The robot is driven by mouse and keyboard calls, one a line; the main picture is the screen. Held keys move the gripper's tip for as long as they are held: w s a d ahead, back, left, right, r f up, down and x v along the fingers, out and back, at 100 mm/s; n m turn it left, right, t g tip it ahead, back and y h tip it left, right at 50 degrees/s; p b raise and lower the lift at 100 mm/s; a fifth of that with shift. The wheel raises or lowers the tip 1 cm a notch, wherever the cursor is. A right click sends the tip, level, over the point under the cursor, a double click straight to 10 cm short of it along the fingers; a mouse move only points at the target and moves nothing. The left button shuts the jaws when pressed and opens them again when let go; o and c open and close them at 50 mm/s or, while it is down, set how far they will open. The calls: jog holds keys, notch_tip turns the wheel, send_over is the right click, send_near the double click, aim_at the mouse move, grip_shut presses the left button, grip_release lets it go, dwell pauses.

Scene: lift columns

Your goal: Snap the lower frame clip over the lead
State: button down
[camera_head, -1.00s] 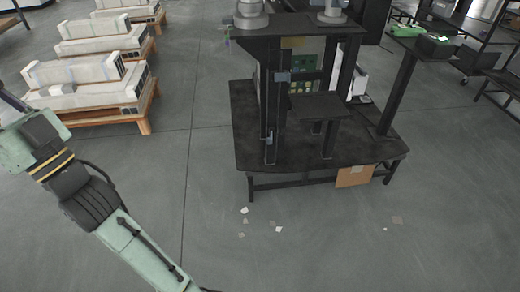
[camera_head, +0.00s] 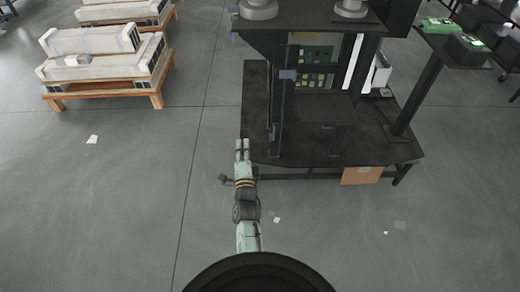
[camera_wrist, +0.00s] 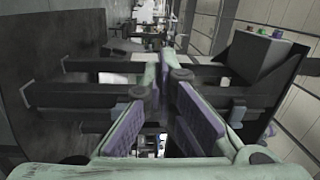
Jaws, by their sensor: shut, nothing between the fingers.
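A dark upright frame (camera_head: 276,110) stands on the black bench. A blue-grey clip (camera_head: 288,75) sits high on it. A smaller grey-blue piece, apparently the lower clip (camera_head: 272,132), sits low on the frame's post. My gripper (camera_head: 242,146) is left of and below that piece, at the bench's front left edge. In the wrist view my gripper (camera_wrist: 164,74) is shut and empty, its purple-padded fingers pointing toward the dark frame bars. Blue-grey clip-like parts show there to the left (camera_wrist: 139,92) and right (camera_wrist: 237,113). I cannot make out the lead or whether either clip is closed.
The black bench (camera_head: 395,150) carries a low dark box-like stand (camera_head: 325,108) right of the frame. Pallets with long pale units (camera_head: 95,66) stand at the back left. The floor left of the bench is clear apart from scraps.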

jog(key=s+d+f+m+g+h, duration=0.1)
jog(key=d+f+m, duration=0.1)
jog(key=d+f, duration=0.3)
jog(key=w+d+b, duration=0.1)
jog(key=w+b, duration=0.3)
jog(key=w, duration=0.5)
jog(key=shift+w+d, duration=0.1)
jog(key=shift+d+b, duration=0.1)
jog(key=shift+b, duration=0.2)
